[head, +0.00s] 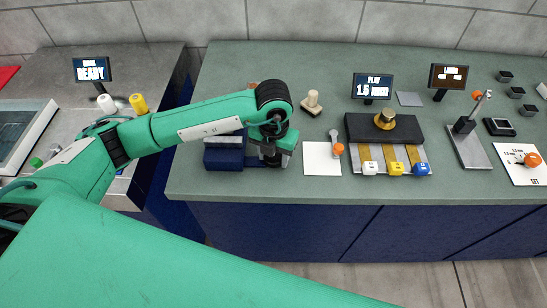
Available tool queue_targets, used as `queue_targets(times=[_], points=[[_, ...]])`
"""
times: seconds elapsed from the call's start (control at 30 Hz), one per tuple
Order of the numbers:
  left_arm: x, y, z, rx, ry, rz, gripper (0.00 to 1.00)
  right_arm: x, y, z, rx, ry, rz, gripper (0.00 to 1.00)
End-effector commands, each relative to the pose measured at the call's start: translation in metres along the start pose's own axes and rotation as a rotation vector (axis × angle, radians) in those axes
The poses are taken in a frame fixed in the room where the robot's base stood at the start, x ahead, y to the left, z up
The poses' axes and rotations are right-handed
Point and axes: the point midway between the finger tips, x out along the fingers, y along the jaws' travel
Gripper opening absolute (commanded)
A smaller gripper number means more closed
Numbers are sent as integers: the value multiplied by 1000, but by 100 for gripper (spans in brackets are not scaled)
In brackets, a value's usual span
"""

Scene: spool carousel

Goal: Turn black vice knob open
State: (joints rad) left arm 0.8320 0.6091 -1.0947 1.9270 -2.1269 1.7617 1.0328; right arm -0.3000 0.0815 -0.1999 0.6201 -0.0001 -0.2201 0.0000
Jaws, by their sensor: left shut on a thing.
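The dark blue vice (223,153) stands on the green counter near its front left edge. My left gripper (272,161) points down at the right end of the vice, with its wrist above it. It is shut on what appears to be the black vice knob. The knob and the fingertips are mostly hidden behind the gripper body, so the knob's turn cannot be read. My right gripper is out of view.
Right of the vice lie a white card (322,160) and a tan wooden stamp-like piece (312,102). Further right are a black block with a brass knob (384,120), a "PLAY 1.5 mm" display (372,87) and a stand (468,140). A grey bench (130,60) is at left.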

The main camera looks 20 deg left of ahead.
Motion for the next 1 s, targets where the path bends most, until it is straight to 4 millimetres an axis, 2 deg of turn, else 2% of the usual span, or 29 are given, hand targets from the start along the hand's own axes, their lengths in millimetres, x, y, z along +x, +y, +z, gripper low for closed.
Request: queue_targets(times=[0.4, 0.9, 0.93, 1.0], points=[[-2, 0, 1, -168, -5, -1, 24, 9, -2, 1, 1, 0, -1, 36], [-2, 0, 2, -186, -5, -1, 24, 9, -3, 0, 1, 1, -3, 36], [-2, 0, 2, -186, -5, -1, 49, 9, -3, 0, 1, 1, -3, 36], [-2, 0, 1, -186, -5, -1, 63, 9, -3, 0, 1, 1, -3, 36]])
